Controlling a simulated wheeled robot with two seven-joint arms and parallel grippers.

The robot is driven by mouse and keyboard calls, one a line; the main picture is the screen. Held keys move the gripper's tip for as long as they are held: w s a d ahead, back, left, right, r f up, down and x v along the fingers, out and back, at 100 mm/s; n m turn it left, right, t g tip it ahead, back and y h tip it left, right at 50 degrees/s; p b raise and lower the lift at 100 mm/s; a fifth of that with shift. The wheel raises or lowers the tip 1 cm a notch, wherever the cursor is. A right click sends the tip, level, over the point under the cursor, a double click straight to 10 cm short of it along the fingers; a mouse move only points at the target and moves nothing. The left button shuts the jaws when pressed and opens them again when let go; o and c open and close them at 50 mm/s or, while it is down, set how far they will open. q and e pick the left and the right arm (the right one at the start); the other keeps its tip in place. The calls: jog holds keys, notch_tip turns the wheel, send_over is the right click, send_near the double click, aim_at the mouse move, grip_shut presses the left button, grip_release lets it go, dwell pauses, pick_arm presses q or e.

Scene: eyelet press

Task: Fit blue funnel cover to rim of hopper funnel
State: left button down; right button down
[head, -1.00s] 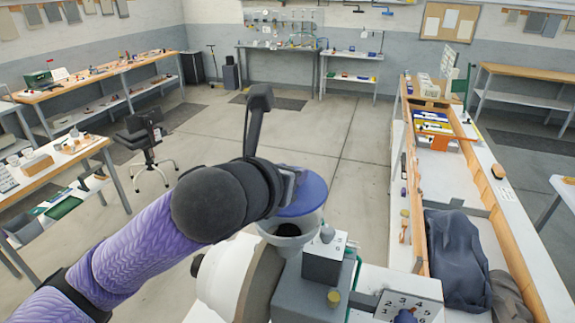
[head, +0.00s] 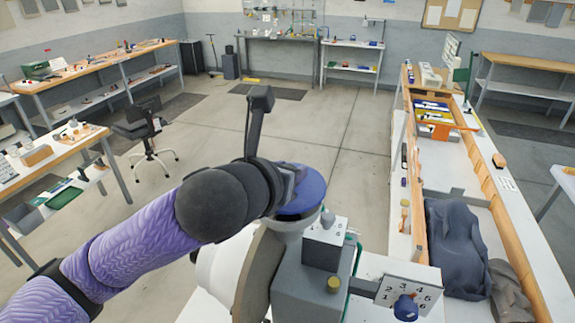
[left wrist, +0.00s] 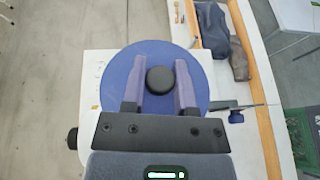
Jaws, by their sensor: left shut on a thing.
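The blue funnel cover (head: 308,195) is a round disc, lying over the top of the grey hopper funnel (head: 286,227) in the head view. The funnel's opening is hidden beneath it; the cover appears to be at the rim, but I cannot tell whether it is fully seated. In the left wrist view the cover (left wrist: 118,72) shows from above with a black knob (left wrist: 160,80) at its middle. My left gripper (left wrist: 160,68) is shut on that knob, one finger on each side. My right gripper is not in view.
The grey press body (head: 305,285) stands below and right of the funnel, with a white numbered plate (head: 408,295) and blue knob (head: 405,307). A long wood-edged bench (head: 485,180) holding dark cloth (head: 455,250) runs along the right. Open floor lies beyond.

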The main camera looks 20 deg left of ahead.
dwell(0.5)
pick_arm(q)
jog(key=shift+p, duration=0.3)
dwell(0.4)
jog(key=shift+p, duration=0.4)
jog(key=shift+f, duration=0.25)
jog(key=shift+f, duration=0.2)
jog(key=shift+p, duration=0.3)
dwell(0.3)
